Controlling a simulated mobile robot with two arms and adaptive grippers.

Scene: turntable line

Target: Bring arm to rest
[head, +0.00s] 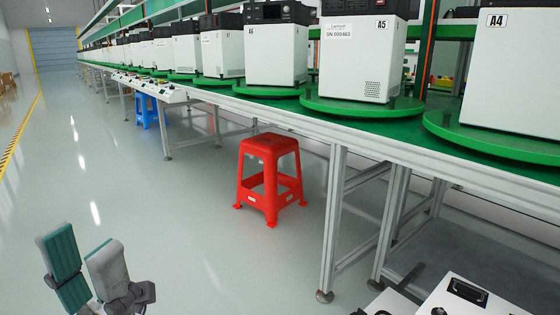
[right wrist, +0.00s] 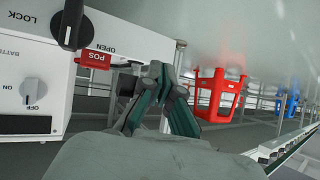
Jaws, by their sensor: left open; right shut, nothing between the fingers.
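My left gripper (head: 83,247) shows at the lower left of the head view, over the open floor. Its two padded fingers, one green and one grey on the sides that show, stand apart with nothing between them. My right gripper (right wrist: 158,70) shows in the middle of the right wrist view. Its dark green-padded fingers meet at the tips and hold nothing. The right gripper's fingers cannot be made out in the head view.
A long workbench (head: 337,138) with green turntables (head: 362,107) and white machines (head: 357,60) runs along the right. A red stool (head: 268,147) stands by it, also in the right wrist view (right wrist: 218,92). A blue stool (head: 149,112) stands farther back. The left floor is clear.

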